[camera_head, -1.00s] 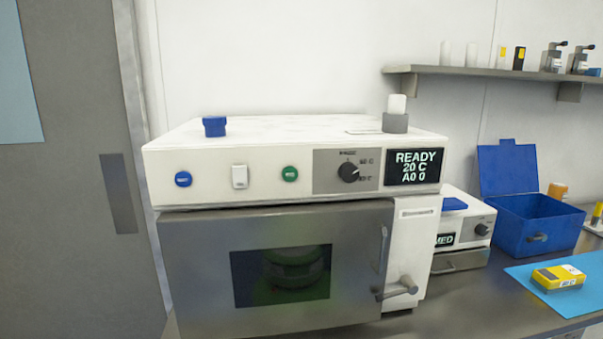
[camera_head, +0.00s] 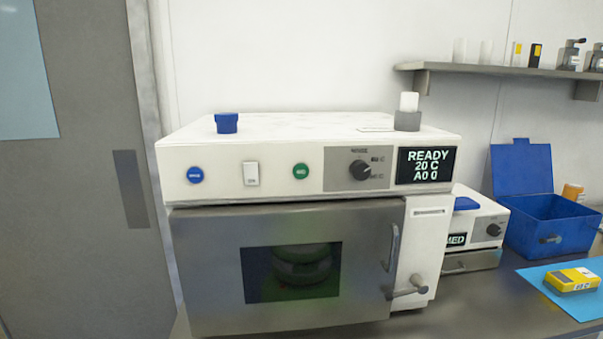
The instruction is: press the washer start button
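The washer (camera_head: 303,225) is a white box with a grey metal front door, which is shut. Its front panel carries a blue round button (camera_head: 195,175), a white rocker switch (camera_head: 250,173), a green round button (camera_head: 301,171) and a black dial (camera_head: 359,170). The labels on the buttons are too small to read. The display (camera_head: 426,165) reads "READY", "20 C" and "A0 0". Through the door window (camera_head: 292,272) dim round shapes show inside. My gripper is not in view.
A blue cap (camera_head: 227,123) and a grey holder with a white cylinder (camera_head: 408,112) stand on the washer. To the right are a smaller white device (camera_head: 475,225), an open blue box (camera_head: 550,225) and a yellow pack (camera_head: 572,280) on a blue mat. A shelf (camera_head: 490,70) hangs above.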

